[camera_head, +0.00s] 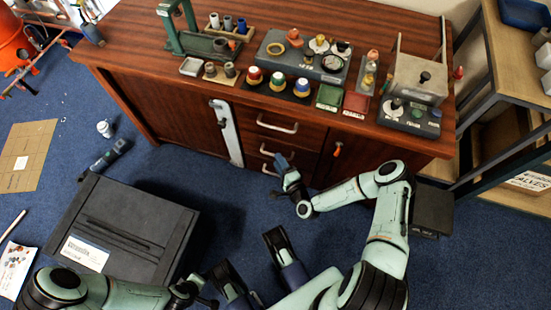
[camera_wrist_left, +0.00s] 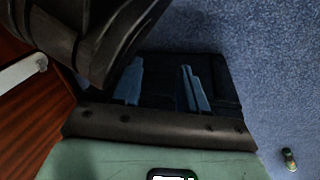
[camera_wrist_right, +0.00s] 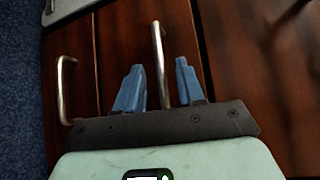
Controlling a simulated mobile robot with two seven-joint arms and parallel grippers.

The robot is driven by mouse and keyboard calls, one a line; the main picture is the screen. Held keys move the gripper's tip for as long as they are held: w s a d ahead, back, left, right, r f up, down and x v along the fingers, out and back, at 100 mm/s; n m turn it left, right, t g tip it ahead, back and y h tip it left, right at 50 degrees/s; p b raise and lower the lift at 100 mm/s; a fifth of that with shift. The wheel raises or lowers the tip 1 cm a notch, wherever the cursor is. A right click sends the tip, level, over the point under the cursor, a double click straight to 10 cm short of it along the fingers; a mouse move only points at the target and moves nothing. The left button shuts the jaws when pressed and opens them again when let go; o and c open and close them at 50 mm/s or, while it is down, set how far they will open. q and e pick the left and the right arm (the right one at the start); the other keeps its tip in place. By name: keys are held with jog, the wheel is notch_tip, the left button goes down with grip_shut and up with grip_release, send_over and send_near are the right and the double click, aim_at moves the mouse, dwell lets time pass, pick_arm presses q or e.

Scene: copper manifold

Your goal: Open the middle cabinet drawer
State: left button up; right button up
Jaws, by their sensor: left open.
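The middle drawer handle (camera_head: 268,153), a curved metal bar, is partly hidden behind my right gripper (camera_head: 283,165) in the head view. In the right wrist view the bar (camera_wrist_right: 157,45) runs between the two blue fingers of my right gripper (camera_wrist_right: 158,64). The fingers are apart, with a gap on both sides of the bar; whether they touch it I cannot tell. The middle drawer front (camera_wrist_right: 130,35) looks shut.
The top drawer handle (camera_head: 277,124) and lower drawer handle (camera_wrist_right: 62,90) lie either side. A white strip (camera_head: 226,132) stands left of the drawers. A grey case (camera_head: 125,235) lies on the blue carpet. Fixtures crowd the wooden top; a shelf (camera_head: 510,90) stands right.

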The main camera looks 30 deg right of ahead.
pick_arm(q)
jog(key=shift+s+a+f+g, duration=0.1)
jog(key=shift+s+f+g, duration=0.3)
jog(key=shift+s+f, duration=0.3)
pick_arm(e)
jog(key=shift+w+d+f, duration=0.1)
jog(key=shift+w+f, duration=0.1)
jog(key=shift+w, duration=1.15)
pick_arm(q)
jog(key=shift+s+r, duration=0.1)
pick_arm(e)
grip_shut()
